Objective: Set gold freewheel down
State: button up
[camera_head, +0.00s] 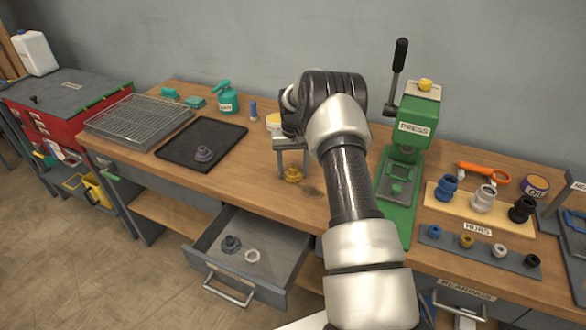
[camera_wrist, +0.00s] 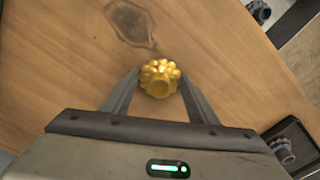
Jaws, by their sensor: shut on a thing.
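The gold freewheel (camera_head: 293,174) is a small lobed gold part just over the wooden workbench top (camera_head: 240,190), left of the green press. In the wrist view the gold freewheel (camera_wrist: 160,79) sits between the fingertips, with bare wood behind it. My gripper (camera_head: 292,170) points down and is shut on the freewheel. The two fingers show on either side of it in the wrist view (camera_wrist: 160,88). I cannot tell whether the freewheel touches the bench or is slightly above it.
A black tray (camera_head: 225,136) with a dark part (camera_head: 204,154) lies to the left. The green press (camera_head: 397,190) stands to the right. An open drawer (camera_head: 285,262) below the front edge holds a dark part and a pale ring. Bare wood surrounds the gripper.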

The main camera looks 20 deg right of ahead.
jog(key=shift+f, duration=0.1)
jog(key=o, duration=1.3)
